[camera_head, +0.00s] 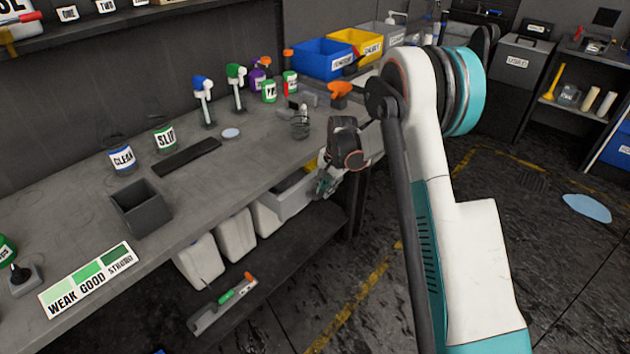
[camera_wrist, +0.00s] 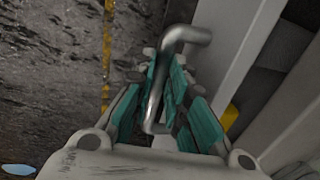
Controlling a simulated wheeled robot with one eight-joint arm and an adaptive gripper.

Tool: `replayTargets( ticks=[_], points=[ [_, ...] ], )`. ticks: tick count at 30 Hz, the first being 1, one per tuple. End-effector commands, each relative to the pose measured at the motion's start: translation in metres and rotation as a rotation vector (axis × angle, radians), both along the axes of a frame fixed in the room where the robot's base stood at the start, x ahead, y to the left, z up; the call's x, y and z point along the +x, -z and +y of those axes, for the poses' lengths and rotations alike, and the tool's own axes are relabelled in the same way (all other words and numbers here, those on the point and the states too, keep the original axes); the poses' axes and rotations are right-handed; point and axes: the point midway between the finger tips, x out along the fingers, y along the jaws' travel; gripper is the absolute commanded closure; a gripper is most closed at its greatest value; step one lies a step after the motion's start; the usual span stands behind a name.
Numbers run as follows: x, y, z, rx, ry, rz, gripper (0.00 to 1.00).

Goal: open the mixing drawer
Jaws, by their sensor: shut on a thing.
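The mixing drawer (camera_head: 290,203) is a pale grey box under the workbench's front edge. It stands partly pulled out, with its open top showing and something yellow (camera_head: 291,181) inside. Its bent metal handle (camera_wrist: 187,36) runs between my fingers in the wrist view, in front of the pale drawer front (camera_wrist: 232,45). My gripper (camera_head: 325,184) is shut on this handle, and its teal fingers (camera_wrist: 165,90) lie on both sides of the bar. In the head view the handle is hidden behind the gripper.
The grey workbench (camera_head: 90,215) carries bottles, a dark square bin (camera_head: 140,207) and a small wire cup (camera_head: 300,127). White jugs (camera_head: 200,262) stand on the lower shelf left of the drawer. The floor (camera_head: 350,275) in front is clear.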

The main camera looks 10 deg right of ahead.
Motion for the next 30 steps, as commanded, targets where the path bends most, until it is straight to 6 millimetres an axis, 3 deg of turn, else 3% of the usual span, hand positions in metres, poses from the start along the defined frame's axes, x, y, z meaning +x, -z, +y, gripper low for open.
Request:
replayTargets(
  ticks=[6,15,21,30],
  points=[
    [-0.047,0.0,-0.034,0.0,0.003,0.0,1.0],
    [-0.094,0.0,-0.069,0.001,0.002,-0.001,1.0],
    [-0.11,0.0,-0.08,0.001,0.001,-0.001,1.0],
    [-0.115,0.0,-0.085,0.001,0.0,-0.001,1.0]
  ],
)
